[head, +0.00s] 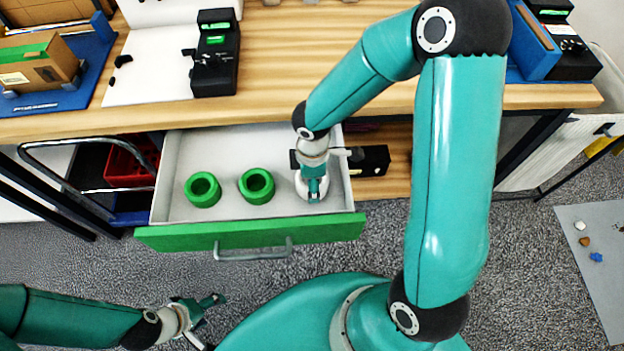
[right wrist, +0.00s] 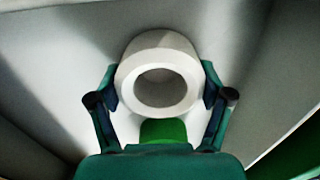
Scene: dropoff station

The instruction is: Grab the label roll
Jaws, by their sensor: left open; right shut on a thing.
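The label roll (right wrist: 160,52) is a white ring with a wide hole, and it sits in the open drawer. In the head view the white roll (head: 301,187) is at the drawer's right end, partly hidden under my right gripper (head: 314,190). In the right wrist view my right gripper (right wrist: 160,92) has a finger against each side of the roll and is shut on it. My left gripper (head: 203,316) is open and empty, low at the left, in front of the drawer and apart from it.
The drawer (head: 225,222) has a green front with a grey handle. Two green rolls (head: 202,190) (head: 256,186) stand in it, left of the white roll. The wooden table (head: 290,60) is above and behind. A black box (head: 371,161) lies right of the drawer.

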